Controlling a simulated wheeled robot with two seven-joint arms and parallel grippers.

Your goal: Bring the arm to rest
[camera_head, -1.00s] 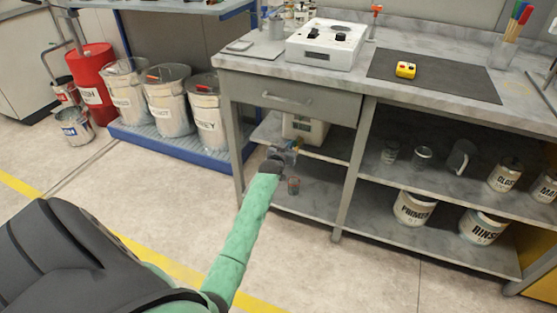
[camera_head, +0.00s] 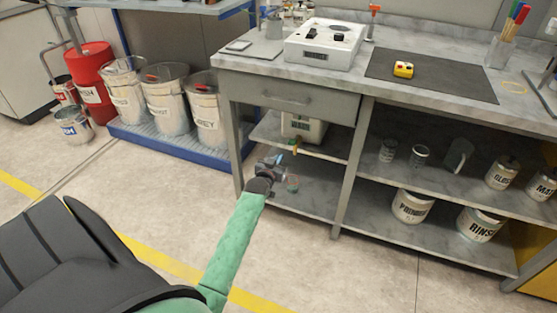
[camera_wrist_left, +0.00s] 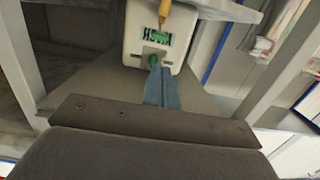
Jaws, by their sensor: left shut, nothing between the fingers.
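My left arm's green forearm (camera_head: 233,240) reaches up from the bottom of the head view. Its left gripper (camera_head: 277,160) is at the front of the left, open-fronted bay of the grey workbench, below the drawer. In the left wrist view its fingers (camera_wrist_left: 161,88) are together with nothing between them. The container also shows in the head view (camera_head: 303,128) on the bay's upper shelf. Whether the fingertips touch anything is unclear. My right gripper is out of view.
The bench leg (camera_head: 343,190) is to the right. Several buckets, one of them (camera_head: 205,108), stand on a blue platform at left. The floor (camera_head: 370,275) in front is clear.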

